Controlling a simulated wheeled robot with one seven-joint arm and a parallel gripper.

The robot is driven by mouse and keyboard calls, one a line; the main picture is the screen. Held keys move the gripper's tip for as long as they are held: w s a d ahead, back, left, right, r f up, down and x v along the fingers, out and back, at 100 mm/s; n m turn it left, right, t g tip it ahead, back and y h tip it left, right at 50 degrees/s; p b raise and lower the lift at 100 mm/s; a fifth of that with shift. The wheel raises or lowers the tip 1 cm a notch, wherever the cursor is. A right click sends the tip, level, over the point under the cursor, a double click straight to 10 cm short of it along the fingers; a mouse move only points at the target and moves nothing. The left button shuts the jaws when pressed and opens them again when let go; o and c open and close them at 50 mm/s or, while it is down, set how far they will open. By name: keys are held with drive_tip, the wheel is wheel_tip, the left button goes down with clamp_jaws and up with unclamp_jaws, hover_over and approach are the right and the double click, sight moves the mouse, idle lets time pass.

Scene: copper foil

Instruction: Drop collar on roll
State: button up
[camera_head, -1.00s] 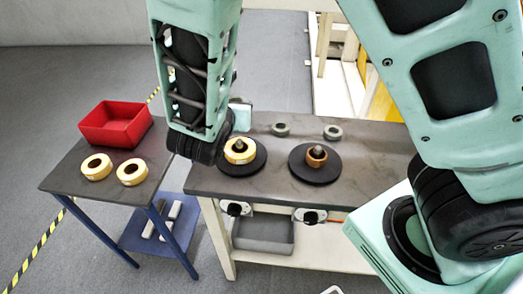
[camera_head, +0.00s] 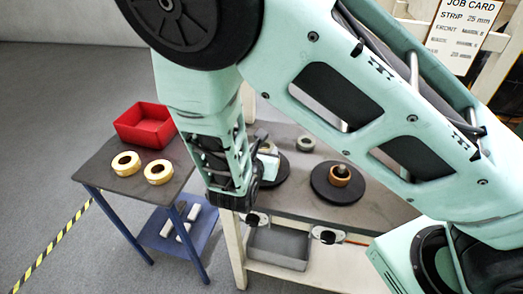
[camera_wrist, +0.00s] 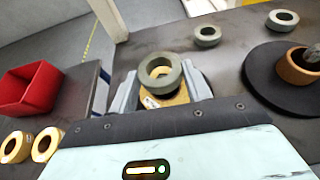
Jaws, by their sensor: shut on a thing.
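My gripper (camera_wrist: 160,86) is shut on a grey collar (camera_wrist: 162,83), with one finger on each side of it. The collar is above a gold roll (camera_wrist: 167,101) that shows just below it in the wrist view. Whether they touch I cannot tell. In the head view my gripper (camera_head: 267,164) is at the left black disc (camera_head: 282,172), and my arm hides much of that disc and its roll. A copper roll (camera_head: 339,177) sits around a spindle on the right black disc (camera_head: 322,188); it also shows in the wrist view (camera_wrist: 294,70).
Two loose grey collars, one nearer (camera_wrist: 207,40) and one farther (camera_wrist: 283,22), lie on the dark bench. A side table at left holds a red bin (camera_head: 146,128) and two gold rolls (camera_head: 126,164). A grey bin (camera_head: 279,247) sits under the bench.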

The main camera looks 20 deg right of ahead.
drive_tip(key=shift+f+b, duration=0.6)
drive_tip(key=o, duration=1.1)
drive_tip(key=shift+r, duration=0.1)
